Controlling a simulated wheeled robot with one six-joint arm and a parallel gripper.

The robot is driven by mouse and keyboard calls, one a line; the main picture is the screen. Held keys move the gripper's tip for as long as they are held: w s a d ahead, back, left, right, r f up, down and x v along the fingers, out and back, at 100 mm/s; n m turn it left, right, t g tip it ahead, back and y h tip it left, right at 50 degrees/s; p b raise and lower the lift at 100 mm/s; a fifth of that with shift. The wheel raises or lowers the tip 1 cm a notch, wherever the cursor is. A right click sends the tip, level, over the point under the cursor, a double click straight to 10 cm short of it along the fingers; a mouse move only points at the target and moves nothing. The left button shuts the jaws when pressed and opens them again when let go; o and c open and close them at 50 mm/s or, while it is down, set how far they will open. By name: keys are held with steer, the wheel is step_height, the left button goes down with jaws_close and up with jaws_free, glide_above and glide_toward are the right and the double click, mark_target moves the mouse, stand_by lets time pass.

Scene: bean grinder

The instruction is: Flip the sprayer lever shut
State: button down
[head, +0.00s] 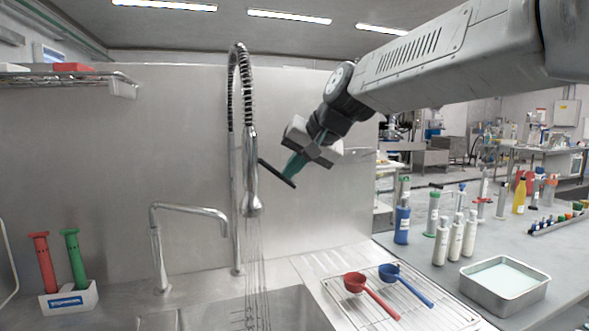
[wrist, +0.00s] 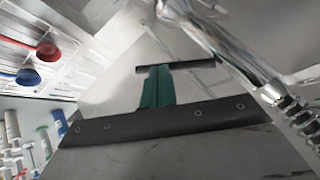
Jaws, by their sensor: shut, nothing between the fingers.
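The chrome sprayer (head: 251,180) hangs upright from a spring hose over the sink, and thin streams of water fall from its head. Its dark bar-shaped lever (head: 276,173) sticks out to the right and slopes downward. My gripper (head: 291,168) is right of the sprayer, its teal fingers closed together with nothing between them. The fingertips are at the lever's outer part; I cannot tell if they touch it. In the wrist view, the lever (wrist: 185,66) crosses just beyond the fingertips (wrist: 156,72), and the sprayer body (wrist: 222,48) is to the right.
A smaller chrome faucet (head: 190,212) stands left of the sprayer. A wire rack (head: 340,290) holds a red scoop (head: 356,283) and a blue scoop (head: 390,272). Bottles and a metal tray (head: 505,295) stand on the right counter. A steel wall (head: 130,140) is behind.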

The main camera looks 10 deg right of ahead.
steer(key=shift+r, duration=0.65)
steer(key=d+f+v, duration=0.1)
steer(key=v, duration=1.2)
steer(key=shift+s+d, duration=0.35)
steer(key=shift+s, duration=0.25)
